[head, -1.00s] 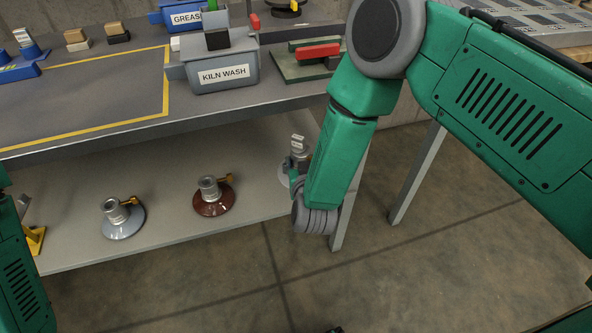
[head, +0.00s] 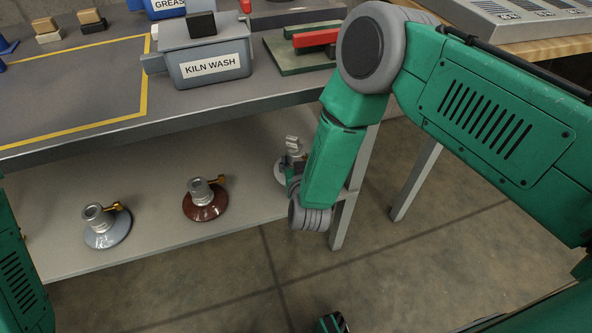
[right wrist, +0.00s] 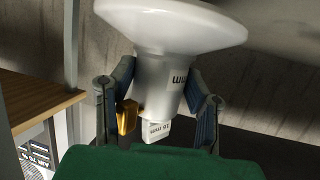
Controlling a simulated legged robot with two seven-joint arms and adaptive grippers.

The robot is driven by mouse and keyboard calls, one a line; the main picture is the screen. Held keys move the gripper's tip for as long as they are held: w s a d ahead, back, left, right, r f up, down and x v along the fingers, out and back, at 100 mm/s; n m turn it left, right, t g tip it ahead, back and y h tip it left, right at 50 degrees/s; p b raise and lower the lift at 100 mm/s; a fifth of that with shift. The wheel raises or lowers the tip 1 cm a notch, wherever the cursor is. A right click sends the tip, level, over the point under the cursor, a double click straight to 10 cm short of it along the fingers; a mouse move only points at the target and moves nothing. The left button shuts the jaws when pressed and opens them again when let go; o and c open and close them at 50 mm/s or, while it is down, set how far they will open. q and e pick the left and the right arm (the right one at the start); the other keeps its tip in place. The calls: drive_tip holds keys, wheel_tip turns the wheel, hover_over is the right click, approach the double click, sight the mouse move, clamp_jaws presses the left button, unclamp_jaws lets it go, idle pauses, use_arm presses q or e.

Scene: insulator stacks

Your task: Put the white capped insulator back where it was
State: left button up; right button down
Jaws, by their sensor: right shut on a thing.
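The white capped insulator (right wrist: 166,55) fills the right wrist view, with a wide white disc, a narrower body with dark lettering, a white tag and a brass-coloured pin. My right gripper (right wrist: 160,105) is shut on it, one blue-padded finger on each side. In the head view the insulator (head: 280,172) shows as a pale disc and metal cap with a white tag, partly hidden by my right gripper (head: 293,172). It is at the right end of the lower shelf (head: 150,250); I cannot tell whether it touches the shelf. My left gripper is not in view.
A grey-blue insulator (head: 108,232) and a brown insulator (head: 206,204) stand on the shelf to the left. A table leg (head: 345,215) is close to my right wrist. The KILN WASH bin (head: 205,50) stands on the top above. The shelf between brown and white insulators is free.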

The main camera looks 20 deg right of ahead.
drive_tip(key=f, duration=0.2)
drive_tip(key=f+b, duration=0.1)
drive_tip(key=shift+d, duration=0.25)
drive_tip(key=shift+a+r, duration=0.1)
drive_tip(key=shift+a, duration=0.05)
drive_tip(key=c, duration=0.9)
unclamp_jaws()
drive_tip(key=shift+a, duration=0.1)
drive_tip(key=shift+o, duration=0.2)
